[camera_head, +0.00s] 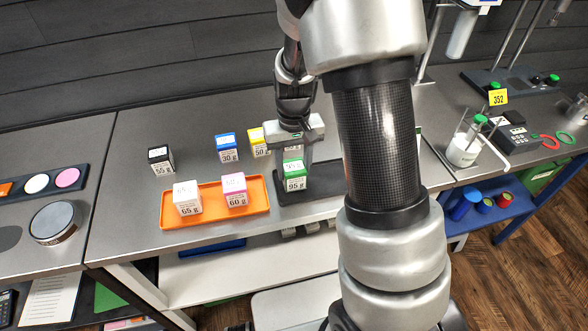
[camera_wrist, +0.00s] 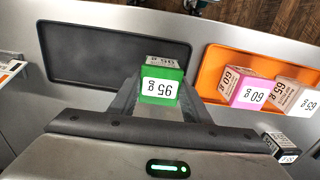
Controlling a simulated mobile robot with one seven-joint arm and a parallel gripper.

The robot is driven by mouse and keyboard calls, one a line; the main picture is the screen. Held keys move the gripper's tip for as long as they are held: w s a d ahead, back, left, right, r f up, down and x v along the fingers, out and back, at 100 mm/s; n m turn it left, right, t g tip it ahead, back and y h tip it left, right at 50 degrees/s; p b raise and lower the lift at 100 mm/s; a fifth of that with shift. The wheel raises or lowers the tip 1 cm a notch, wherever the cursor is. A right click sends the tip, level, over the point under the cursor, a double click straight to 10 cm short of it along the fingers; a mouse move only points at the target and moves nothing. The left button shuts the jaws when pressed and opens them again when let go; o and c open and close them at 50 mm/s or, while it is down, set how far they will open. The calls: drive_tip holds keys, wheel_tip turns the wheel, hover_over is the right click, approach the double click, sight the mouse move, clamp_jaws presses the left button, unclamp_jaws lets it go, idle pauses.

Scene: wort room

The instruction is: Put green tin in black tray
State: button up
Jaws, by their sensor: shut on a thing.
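The green tin (camera_wrist: 163,86), with a white label reading 95 g, is held between the fingers of my gripper (camera_wrist: 160,98). In the head view the green tin (camera_head: 294,176) shows below my gripper (camera_head: 293,163), in front of the left end of the black tray (camera_head: 323,184). In the wrist view the black tray (camera_wrist: 88,52) looks empty where it shows; the tin overlaps its right-hand part in the picture. My arm hides much of the tray in the head view. I cannot tell whether the tin touches the tray.
An orange tray (camera_head: 216,215) left of the black tray holds a white tin (camera_head: 187,199) and a pink tin (camera_head: 234,190). Black (camera_head: 161,160), blue (camera_head: 227,148) and yellow (camera_head: 259,143) tins stand behind.

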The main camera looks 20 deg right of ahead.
sight(294, 166)
drive_tip(key=shift+f, duration=0.45)
drive_tip(key=shift+f, duration=0.1)
drive_tip(key=shift+f, duration=0.15)
drive_tip(key=o, duration=1.1)
wheel_tip(294, 166, up, 13)
drive_tip(key=s+r+t, duration=0.2)
drive_tip(key=s+r, duration=0.2)
drive_tip(key=s, duration=0.2)
drive_tip(key=s+r+t, duration=0.1)
drive_tip(key=s+r, duration=0.4)
drive_tip(key=s, duration=0.1)
drive_tip(key=s+r+t, duration=0.2)
drive_tip(key=s+r, duration=0.2)
drive_tip(key=s, duration=0.2)
drive_tip(key=shift+s+r+t+p, duration=0.15)
drive_tip(key=shift+r+t+p, duration=0.1)
drive_tip(key=shift+t+p, duration=0.05)
